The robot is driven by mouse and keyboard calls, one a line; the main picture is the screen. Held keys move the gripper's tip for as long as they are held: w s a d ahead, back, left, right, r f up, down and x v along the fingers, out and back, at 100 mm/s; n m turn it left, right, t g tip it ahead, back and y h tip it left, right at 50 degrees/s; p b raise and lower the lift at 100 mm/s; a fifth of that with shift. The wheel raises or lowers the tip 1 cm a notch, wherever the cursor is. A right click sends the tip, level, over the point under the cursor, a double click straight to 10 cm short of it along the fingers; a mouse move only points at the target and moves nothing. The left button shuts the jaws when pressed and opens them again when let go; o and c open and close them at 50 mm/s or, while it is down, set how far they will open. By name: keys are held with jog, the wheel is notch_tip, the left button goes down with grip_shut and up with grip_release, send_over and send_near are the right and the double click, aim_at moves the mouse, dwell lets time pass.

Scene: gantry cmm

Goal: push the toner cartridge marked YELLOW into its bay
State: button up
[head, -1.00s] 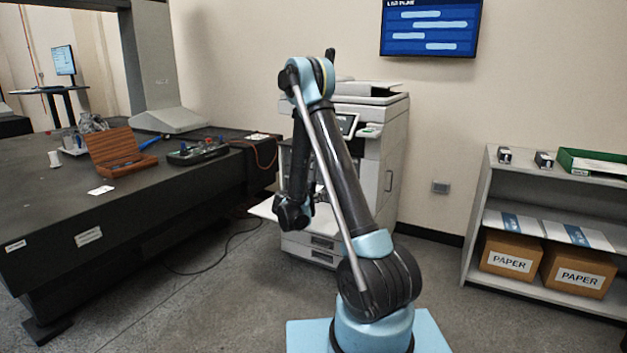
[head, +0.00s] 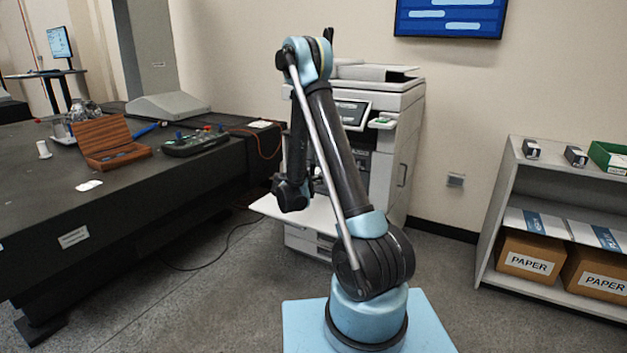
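The printer (head: 402,150) stands against the back wall, with its pale front door (head: 322,222) folded down. My arm crosses in front of its open front, so the bays are mostly covered. No cartridge marked YELLOW can be made out. The dark end of my arm, with my gripper (head: 292,195), hangs in front of the printer's left side, above the left part of the lowered door. Its fingers cannot be made out, and whether it holds anything is not visible.
A dark table (head: 55,215) on the left carries a wooden case (head: 112,143) and a control box (head: 194,143). A cable lies on the floor beside it. A shelf unit (head: 495,215) with paper boxes (head: 530,258) stands right. Floor between printer and shelf is clear.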

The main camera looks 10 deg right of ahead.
jog(key=shift+w+d, duration=0.1)
jog(key=shift+d, duration=0.3)
jog(key=shift+r+x, duration=0.3)
jog(key=shift+x, duration=0.95)
jog(key=shift+r+x, duration=0.3)
jog(key=shift+x, duration=0.95)
jog(key=shift+r+x, duration=0.3)
jog(key=shift+x, duration=0.95)
jog(key=shift+w+d, duration=0.2)
jog(key=shift+w, duration=0.05)
jog(key=shift+r, duration=0.15)
jog(key=shift+d+r+x, duration=0.1)
jog(key=shift+r+x, duration=0.25)
jog(key=shift+x, duration=1.15)
jog(key=shift+d+r+x, duration=0.1)
jog(key=shift+r+x, duration=0.25)
jog(key=shift+x, duration=1.15)
jog(key=shift+r+x, duration=0.4)
jog(key=shift+x, duration=1.1)
